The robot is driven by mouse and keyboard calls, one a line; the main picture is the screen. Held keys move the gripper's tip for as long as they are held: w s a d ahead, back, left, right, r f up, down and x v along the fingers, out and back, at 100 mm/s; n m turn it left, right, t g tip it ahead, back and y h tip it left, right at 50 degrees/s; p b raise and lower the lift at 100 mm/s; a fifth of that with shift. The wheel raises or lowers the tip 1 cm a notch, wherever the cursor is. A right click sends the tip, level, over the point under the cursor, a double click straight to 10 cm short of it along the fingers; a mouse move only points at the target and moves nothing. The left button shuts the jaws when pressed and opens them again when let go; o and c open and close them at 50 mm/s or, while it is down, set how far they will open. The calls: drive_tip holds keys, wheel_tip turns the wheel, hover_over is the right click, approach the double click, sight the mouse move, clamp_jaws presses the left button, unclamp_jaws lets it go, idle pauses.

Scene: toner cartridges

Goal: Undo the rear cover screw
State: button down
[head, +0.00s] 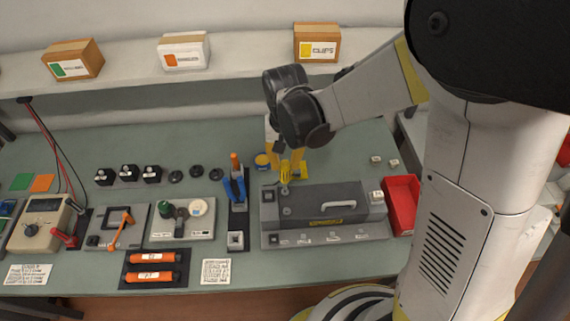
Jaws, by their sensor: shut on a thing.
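A grey machine (345,213) with a dark cover and a light handle (338,204) stands right of the middle of the bench. My gripper (286,163) is above the rear left part of its cover, fingers pointing down. It is shut on a yellow-handled tool (285,174), which looks like a screwdriver held upright. The tool's lower end meets or hovers just over the cover; I cannot tell which. The rear cover screw is not clear, being small and near the tool's end. A small round fitting (287,211) shows on the cover's front left.
A red bin (402,204) stands right of the machine. Two orange cartridges (153,257) lie at the front. A multimeter (42,222) is far left. Boxes stand on the back shelf (226,72).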

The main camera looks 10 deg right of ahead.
drive_tip(key=m+b, duration=0.1)
drive_tip(key=m, duration=0.4)
drive_tip(key=shift+f, duration=0.1)
drive_tip(key=m, duration=0.4)
drive_tip(key=shift+m+b, duration=0.3)
